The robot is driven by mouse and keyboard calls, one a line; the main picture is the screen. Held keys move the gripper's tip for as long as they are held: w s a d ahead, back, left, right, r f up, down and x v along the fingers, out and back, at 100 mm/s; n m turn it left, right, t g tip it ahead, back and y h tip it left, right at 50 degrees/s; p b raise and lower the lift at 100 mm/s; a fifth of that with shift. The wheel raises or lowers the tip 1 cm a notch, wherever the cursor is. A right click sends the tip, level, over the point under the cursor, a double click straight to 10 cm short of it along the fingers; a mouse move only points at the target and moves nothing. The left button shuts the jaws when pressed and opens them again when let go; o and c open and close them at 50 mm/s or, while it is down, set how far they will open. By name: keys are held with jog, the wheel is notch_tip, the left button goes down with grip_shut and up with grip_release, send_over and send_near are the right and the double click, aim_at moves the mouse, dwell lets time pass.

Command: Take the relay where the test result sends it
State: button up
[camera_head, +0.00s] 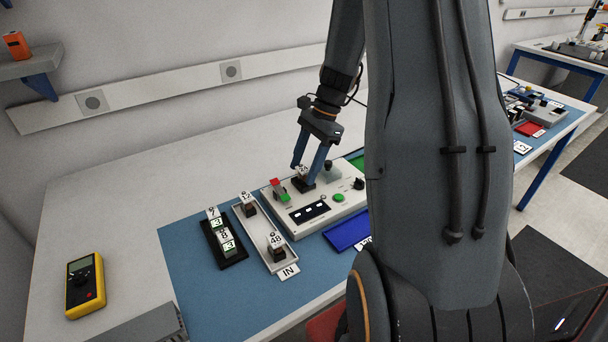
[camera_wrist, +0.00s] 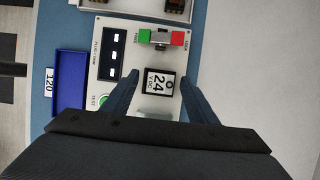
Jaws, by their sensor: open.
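A relay with a white top marked "24 V DC" (camera_wrist: 158,82) sits on the tester (camera_head: 335,207). My gripper (camera_head: 306,178) is open, with its fingers on either side of the relay; a gap shows in the wrist view, so it does not look held. A slider (camera_wrist: 160,38) stands between a green FREE and a red LOCK patch. A blue bin (camera_wrist: 70,84) labelled 120 lies beside the tester. A green bin (camera_head: 356,161) shows partly behind it.
A pale IN tray (camera_head: 262,229) holds relays, one marked 48 (camera_head: 277,247). A black rack (camera_head: 235,253) holds relays with green labels. A yellow multimeter (camera_head: 85,285) lies at left. My arm hides the table's right part. Another bench section with a red bin (camera_head: 529,128) stands beyond.

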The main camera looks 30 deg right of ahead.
jog(key=shift+a+f, duration=0.25)
jog(key=shift+f, duration=0.3)
jog(key=c, duration=1.1)
notch_tip(320, 180, up, 10)
jog(key=shift+r+b, duration=0.1)
jog(key=shift+b, duration=0.65)
jog(key=shift+r, duration=0.1)
notch_tip(320, 180, up, 5)
jog(key=p, duration=0.5)
send_over(303, 168)
jog(key=shift+s, duration=0.1)
jog(key=shift+f, duration=0.2)
